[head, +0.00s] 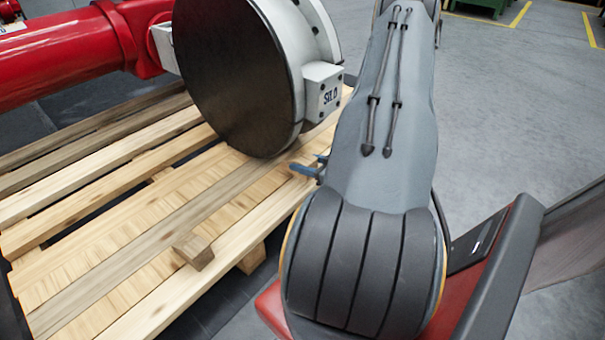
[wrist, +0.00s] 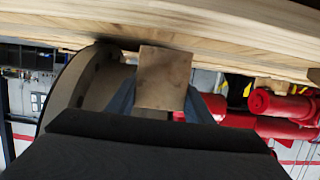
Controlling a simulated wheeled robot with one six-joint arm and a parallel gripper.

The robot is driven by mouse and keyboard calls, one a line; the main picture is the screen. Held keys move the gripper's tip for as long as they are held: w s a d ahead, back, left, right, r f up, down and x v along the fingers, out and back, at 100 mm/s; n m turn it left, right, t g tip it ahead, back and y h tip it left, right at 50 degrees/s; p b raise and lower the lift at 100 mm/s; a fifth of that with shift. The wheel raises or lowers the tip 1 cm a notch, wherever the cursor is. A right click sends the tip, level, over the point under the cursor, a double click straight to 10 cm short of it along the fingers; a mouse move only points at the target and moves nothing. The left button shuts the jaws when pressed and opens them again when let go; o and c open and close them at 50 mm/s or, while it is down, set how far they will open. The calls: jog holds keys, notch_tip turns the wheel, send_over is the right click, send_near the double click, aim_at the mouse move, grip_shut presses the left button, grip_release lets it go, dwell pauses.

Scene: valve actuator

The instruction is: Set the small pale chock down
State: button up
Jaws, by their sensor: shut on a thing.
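My gripper (wrist: 160,98) is shut on the small pale chock (wrist: 163,76), a plain block whose tan-brown face shows between the two blue fingers in the wrist view. The chock's upper end in that picture meets the edge of the wooden pallet (wrist: 220,30); I cannot tell whether they touch. In the head view the blue fingers of my gripper (head: 308,168) show at the pallet's right edge, just below the round valve flange. The held chock is mostly or wholly hidden there.
Another wooden block (head: 193,250) lies on the near slats of the pallet (head: 110,265). The large dark disc with a pale rim (head: 240,75) stands close beside my gripper, joined to a red cylinder (head: 60,60). Grey floor (head: 520,110) is clear to the right.

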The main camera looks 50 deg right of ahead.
notch_tip(320, 180, down, 3)
jog(key=shift+f+b, duration=0.2)
jog(key=shift+b, duration=0.7)
jog(key=shift+w+f+b, duration=0.25)
jog(key=shift+f+b, duration=0.1)
jog(key=shift+b, duration=0.2)
jog(key=shift+r, duration=0.1)
jog(key=o, duration=1.3)
